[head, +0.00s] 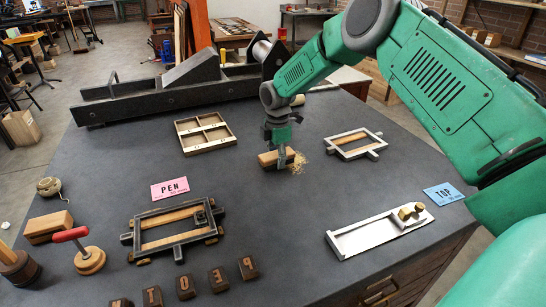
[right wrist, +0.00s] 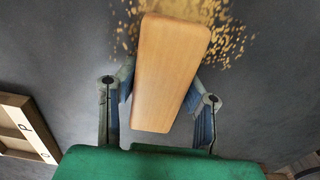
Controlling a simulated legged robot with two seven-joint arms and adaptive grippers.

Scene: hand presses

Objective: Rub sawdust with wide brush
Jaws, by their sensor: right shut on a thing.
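The wide brush (head: 267,160) is a light wooden block low over the grey bench top, right of the small wooden tray. My right gripper (head: 282,158) is shut on it from above. In the right wrist view the brush's smooth wooden back (right wrist: 170,75) sits slightly tilted between the two fingers (right wrist: 160,105). Its bristles are hidden. The sawdust (head: 299,162) is a small tan pile of crumbs at the brush's right side. It also shows as scattered flakes beyond the brush's far end in the right wrist view (right wrist: 226,40). My left gripper is not in view.
A divided wooden tray (head: 205,146) lies left of the brush and a metal frame (head: 355,144) lies right. A dark press (head: 145,101) stands behind. The centre is clear.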

